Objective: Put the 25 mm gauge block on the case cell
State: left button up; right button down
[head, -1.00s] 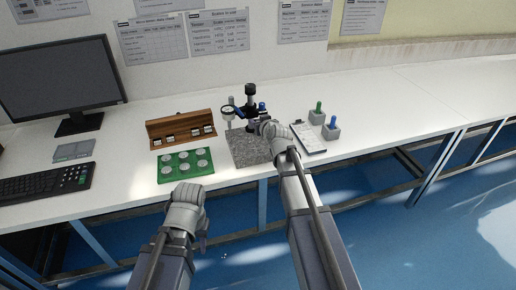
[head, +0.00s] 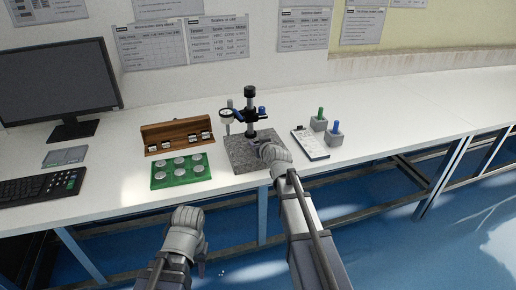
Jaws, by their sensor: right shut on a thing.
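The wooden gauge block case (head: 178,131) stands open at the back of the bench, left of the stand. Small pale blocks sit in its cells in two groups, with a gap between them near the middle. My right gripper (head: 265,149) is over the grey granite plate (head: 240,158), just in front of the black stand (head: 250,115). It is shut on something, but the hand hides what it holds. No 25 mm marking is readable. My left gripper (head: 186,215) hangs in front of the bench edge, its fingers too hidden to judge.
A green tray with round discs (head: 180,182) lies in front of the case. A dial gauge (head: 226,115) is beside the stand. A clipboard (head: 311,146) and two grey holders with green (head: 319,124) and blue (head: 335,139) handles are on the right. The bench is clear further right.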

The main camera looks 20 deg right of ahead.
jog(key=shift+f, duration=0.15)
jog(key=shift+c, duration=2)
grip_release()
jog(key=shift+s, duration=0.1)
jog(key=p+v, duration=0.2)
jog(key=v, duration=0.5)
jog(key=shift+r+p, duration=0.25)
jog(key=shift+p, duration=0.05)
jog(key=shift+s+r, duration=0.1)
jog(key=shift+s, duration=0.15)
jog(key=shift+o, duration=0.4)
